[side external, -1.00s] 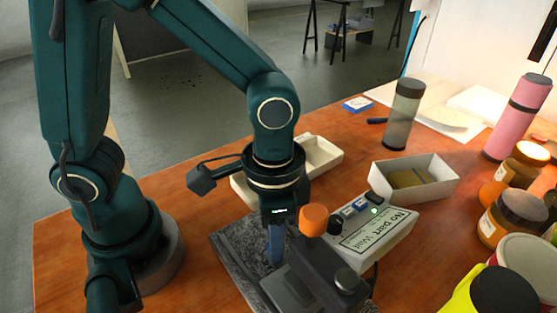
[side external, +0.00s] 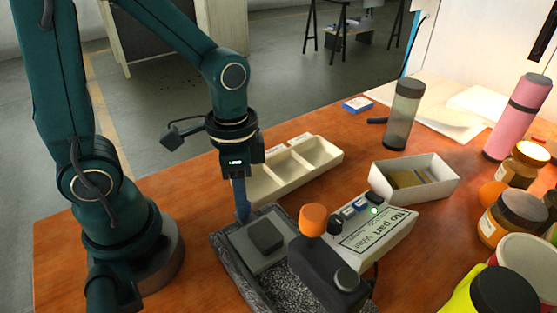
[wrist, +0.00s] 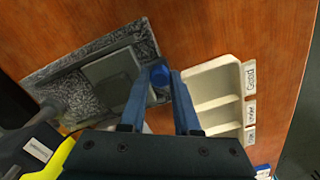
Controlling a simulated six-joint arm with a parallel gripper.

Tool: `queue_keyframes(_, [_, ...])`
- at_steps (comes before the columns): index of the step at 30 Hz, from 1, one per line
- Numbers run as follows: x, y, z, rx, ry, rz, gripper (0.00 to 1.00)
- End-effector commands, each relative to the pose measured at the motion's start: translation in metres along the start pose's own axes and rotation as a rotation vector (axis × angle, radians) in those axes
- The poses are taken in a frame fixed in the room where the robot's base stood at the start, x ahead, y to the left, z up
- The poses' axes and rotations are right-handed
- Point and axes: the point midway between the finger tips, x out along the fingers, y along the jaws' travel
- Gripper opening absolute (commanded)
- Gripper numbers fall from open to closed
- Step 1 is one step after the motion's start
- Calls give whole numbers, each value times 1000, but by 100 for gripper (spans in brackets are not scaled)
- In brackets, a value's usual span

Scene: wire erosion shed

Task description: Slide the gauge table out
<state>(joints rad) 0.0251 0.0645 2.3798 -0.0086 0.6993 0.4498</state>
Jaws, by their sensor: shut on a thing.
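The gauge table, a flat grey plate (side external: 243,239), lies on a speckled granite base (side external: 231,262), clear of the dark gauge stand (side external: 322,270). A dark rectangular block (side external: 265,235) rests on the plate. My gripper (side external: 243,213) points down at the plate's far left edge. The knob is hidden by the fingers in the side view.
A cream three-bin tray (side external: 318,178) with labels stands just behind my gripper. A control box (side external: 378,236) reading "No part Wait" is right of the stand, with an orange knob (side external: 313,219) nearby. Jars and bottles crowd the right side.

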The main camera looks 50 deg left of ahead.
Motion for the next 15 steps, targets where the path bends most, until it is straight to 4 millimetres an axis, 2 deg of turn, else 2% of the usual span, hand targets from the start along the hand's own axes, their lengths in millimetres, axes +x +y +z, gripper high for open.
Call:
queue_keyframes(1, [-1, -5, -1, 1, 9, -12, 0])
queue_keyframes(10, [-1, -6, 0, 4, 8, -15, 0])
queue_keyframes(11, [-1, -6, 0, 4, 8, -15, 35])
queue_keyframes(12, [-1, -6, 0, 3, 9, -14, 50])
queue_keyframes(13, [-1, -6, 0, 3, 8, -14, 61])
queue_keyframes(15, [-1, -6, 0, 3, 6, -12, 61])
